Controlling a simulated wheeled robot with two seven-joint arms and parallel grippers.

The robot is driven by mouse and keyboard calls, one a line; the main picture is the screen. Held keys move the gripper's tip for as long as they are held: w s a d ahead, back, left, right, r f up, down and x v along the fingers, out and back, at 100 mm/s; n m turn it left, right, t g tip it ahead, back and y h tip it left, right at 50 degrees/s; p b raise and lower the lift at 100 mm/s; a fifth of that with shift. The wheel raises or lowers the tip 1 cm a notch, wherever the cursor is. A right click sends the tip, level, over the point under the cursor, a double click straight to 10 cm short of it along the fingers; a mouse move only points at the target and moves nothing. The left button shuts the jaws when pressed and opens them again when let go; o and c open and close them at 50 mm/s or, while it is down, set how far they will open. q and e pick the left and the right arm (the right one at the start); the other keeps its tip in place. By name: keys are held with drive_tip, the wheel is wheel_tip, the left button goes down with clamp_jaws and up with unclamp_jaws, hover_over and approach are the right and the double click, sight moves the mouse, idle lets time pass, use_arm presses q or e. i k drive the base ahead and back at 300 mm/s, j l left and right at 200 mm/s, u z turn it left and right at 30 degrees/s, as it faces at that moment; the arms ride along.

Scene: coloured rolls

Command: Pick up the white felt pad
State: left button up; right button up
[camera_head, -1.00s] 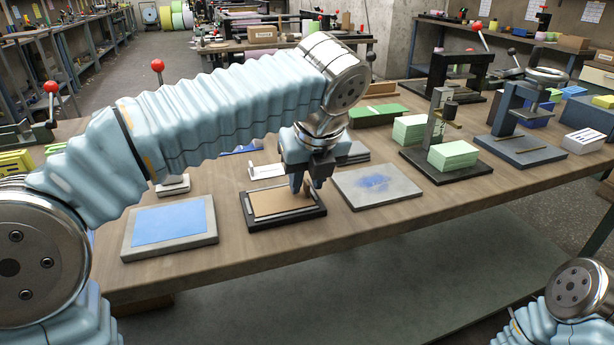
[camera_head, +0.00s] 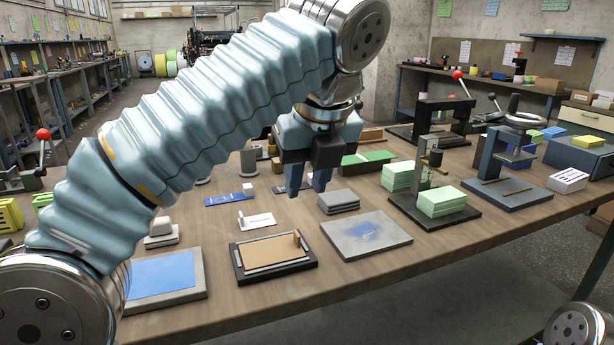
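I cannot tell for sure which thing is the white felt pad. A flat white piece with a small block on it (camera_head: 257,220) lies mid-table, behind the black tray. Another small white piece (camera_head: 160,226) sits on a grey base at the left, partly behind my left arm. My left gripper (camera_head: 308,188) hangs above the table, fingers down and a little apart, with nothing visible between them. In the picture it shows right of and above the flat white piece, apart from it. My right gripper is out of view; only part of that arm shows at lower right.
A black tray (camera_head: 237,263) holds a tan board with a small upright peg. A blue-topped plate (camera_head: 165,275) lies left, a grey slab with a blue smear (camera_head: 366,235) right. Grey stacked pads (camera_head: 338,201) lie behind. Presses and green blocks (camera_head: 441,201) stand farther right.

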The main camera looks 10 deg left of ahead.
sight(162, 233)
drive_tip(key=k, duration=1)
